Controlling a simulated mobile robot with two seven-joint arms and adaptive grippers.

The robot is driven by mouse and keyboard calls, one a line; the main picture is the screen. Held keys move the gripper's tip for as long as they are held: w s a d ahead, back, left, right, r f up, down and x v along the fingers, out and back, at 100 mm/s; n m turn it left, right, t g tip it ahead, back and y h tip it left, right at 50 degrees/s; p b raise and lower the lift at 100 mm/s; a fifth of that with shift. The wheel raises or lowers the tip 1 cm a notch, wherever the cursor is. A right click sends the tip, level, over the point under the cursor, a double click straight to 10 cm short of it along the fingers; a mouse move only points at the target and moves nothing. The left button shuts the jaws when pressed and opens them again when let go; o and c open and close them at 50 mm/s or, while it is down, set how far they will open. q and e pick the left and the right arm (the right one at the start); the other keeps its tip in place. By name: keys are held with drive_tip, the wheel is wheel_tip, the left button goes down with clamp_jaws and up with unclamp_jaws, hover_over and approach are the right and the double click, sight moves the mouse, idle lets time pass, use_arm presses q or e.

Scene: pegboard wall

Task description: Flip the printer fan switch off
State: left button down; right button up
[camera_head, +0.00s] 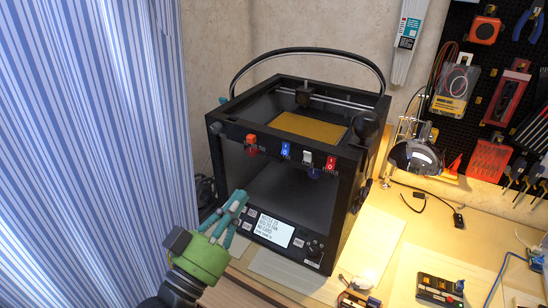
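The black box-framed printer (345,185) stands on the bench with an orange-brown plate (308,128) inside its open top. Its front top beam carries an orange-red switch (251,139), a blue switch (285,150), a white switch (307,156) and a red switch (331,163). I cannot read which is the fan switch. A lit text screen (274,230) is at the lower front. My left gripper (238,196), green with teal fingers, is in front of the printer's lower left, below the switches and apart from them. Its fingers look closed together and empty. My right gripper is not in view.
A striped curtain (80,150) hangs at the left. A lit desk lamp (414,157) stands right of the printer. Tools hang on the black pegboard (500,80). A small dark switch box (438,288) and cables lie on the bench. A black cable loop arches over the printer.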

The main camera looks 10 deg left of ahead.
use_arm(q)
drive_tip(key=p, duration=0.4)
approach(283, 144)
wheel_tip(283, 144, up, 4)
drive_tip(key=w, duration=0.1)
drive_tip(key=shift+w+d+f+p, duration=0.15)
drive_tip(key=shift+w+d+f, duration=0.15)
drive_tip(key=shift+w, duration=0.45)
drive_tip(key=shift+w+d+f+p, duration=0.1)
drive_tip(key=shift+w+d+f, duration=0.15)
drive_tip(key=shift+w, duration=0.5)
drive_tip(key=shift+w+d+f+p, duration=0.15)
drive_tip(key=shift+w+d+f, duration=0.2)
drive_tip(key=shift+w, duration=0.35)
drive_tip(key=shift+a+f, duration=0.1)
